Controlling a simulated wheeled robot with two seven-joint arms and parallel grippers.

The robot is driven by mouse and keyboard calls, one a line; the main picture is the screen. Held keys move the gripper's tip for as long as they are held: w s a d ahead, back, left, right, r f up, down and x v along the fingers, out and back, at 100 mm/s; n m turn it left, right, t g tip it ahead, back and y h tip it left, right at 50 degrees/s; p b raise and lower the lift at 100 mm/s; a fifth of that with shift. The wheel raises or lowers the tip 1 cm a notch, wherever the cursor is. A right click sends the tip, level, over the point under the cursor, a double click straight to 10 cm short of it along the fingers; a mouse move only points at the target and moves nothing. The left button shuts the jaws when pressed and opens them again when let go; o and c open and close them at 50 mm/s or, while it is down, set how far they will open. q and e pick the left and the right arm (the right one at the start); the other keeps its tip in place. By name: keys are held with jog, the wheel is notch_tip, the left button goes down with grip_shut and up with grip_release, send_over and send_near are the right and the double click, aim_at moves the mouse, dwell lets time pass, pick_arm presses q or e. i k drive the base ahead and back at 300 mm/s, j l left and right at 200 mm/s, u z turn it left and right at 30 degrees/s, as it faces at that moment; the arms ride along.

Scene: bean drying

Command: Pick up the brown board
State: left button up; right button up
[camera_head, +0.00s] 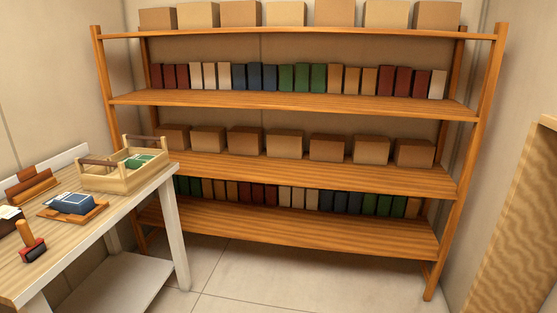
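A thin, flat brown board (97,211) lies on the table at the left, and a dark blue packet (74,202) rests on it and hides much of its middle. The board's edges show around the packet. The board lies in front of a light wooden carrier box (125,183). Neither of my grippers is in view.
The pale table (120,222) also bears a brown stepped block (32,188), a wooden-handled stamp (31,243) and a dark item at the left edge. A tall wooden shelf (290,176) with boxes and packets fills the back. A wavy-grained panel (510,220) stands right. The floor between is clear.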

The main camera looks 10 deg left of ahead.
aim_at(29, 176)
jog(key=i+u, duration=0.15)
jog(key=i, duration=0.3)
jog(key=i+l+u, duration=0.15)
jog(key=i, duration=0.35)
jog(key=i+l+u, duration=0.1)
jog(key=i, duration=0.35)
jog(key=i+l+u, duration=0.2)
jog(key=i+u, duration=0.2)
jog(key=i+l+u, duration=0.95)
jog(key=l+u, duration=0.3)
jog(key=l, duration=0.05)
